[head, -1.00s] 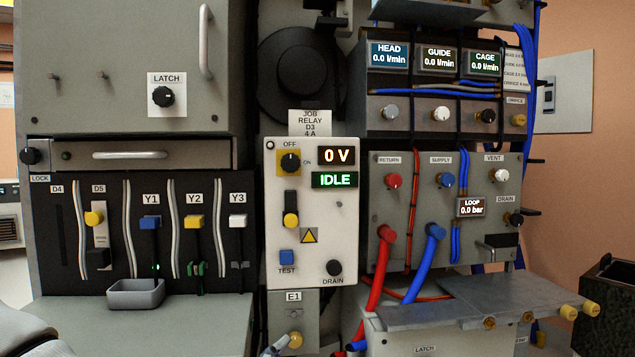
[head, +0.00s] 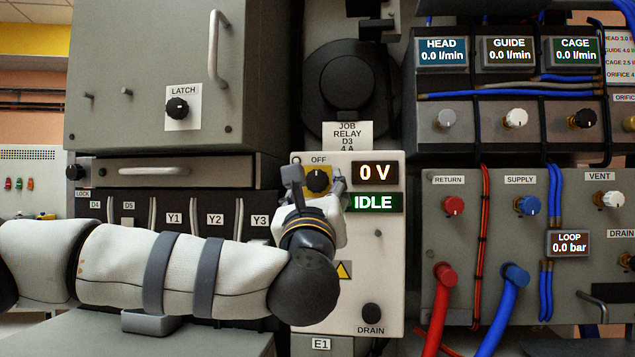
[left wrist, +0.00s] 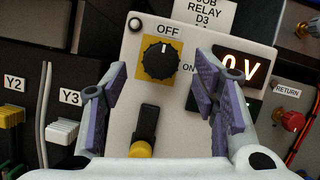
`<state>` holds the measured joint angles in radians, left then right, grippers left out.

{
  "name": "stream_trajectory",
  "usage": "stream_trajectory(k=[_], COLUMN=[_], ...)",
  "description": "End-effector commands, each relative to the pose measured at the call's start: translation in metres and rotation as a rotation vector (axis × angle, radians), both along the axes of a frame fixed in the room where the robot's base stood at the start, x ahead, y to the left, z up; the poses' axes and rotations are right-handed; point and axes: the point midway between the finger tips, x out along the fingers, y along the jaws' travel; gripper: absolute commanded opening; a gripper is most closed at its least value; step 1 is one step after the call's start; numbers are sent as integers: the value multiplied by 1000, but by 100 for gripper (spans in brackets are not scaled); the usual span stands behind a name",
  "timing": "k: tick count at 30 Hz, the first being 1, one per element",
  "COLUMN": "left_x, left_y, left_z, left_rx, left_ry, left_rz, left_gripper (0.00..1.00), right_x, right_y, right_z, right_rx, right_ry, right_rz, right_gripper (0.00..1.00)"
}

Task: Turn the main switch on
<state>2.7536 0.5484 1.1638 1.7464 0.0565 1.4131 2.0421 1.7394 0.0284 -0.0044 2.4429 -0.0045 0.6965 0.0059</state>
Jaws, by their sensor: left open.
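The main switch is a black rotary knob (head: 318,180) on a yellow plate, marked OFF above and ON to its right. It is on the upper left of the light panel (head: 390,290). In the left wrist view the knob (left wrist: 160,56) has its pale pointer mark toward OFF. My left gripper (head: 316,184) is open in front of the knob, one finger on each side. In the left wrist view its fingers (left wrist: 164,80) are spread, with nothing between them gripped; contact with the knob cannot be told. My right gripper is out of view.
The panel displays read 0 V (head: 374,173) and IDLE (head: 373,202). A black lever with a yellow end (left wrist: 142,135) sits below the switch. Red and blue hoses (head: 507,310) hang right. A drawer handle (head: 153,171) is at left.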

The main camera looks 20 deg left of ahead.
Motion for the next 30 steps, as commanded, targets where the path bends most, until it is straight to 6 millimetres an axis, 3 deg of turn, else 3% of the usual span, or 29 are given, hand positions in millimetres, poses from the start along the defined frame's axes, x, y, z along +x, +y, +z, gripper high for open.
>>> stream_trajectory(k=[6, 14, 15, 21, 30], left_x=[27, 31, 31, 30, 30], left_y=[8, 8, 8, 8, 8], left_z=[12, 12, 12, 12, 12], left_rx=[2, 2, 2, 2, 24], left_ry=[1, 2, 2, 2, 6], left_rz=[1, -2, -2, -2, -2], left_gripper=[54, 54, 52, 7, 6], right_x=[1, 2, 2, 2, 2], right_y=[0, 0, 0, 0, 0], right_z=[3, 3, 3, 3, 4], right_rx=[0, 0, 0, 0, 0], right_ry=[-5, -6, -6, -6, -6], right_rz=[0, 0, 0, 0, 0], right_gripper=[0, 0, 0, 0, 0])
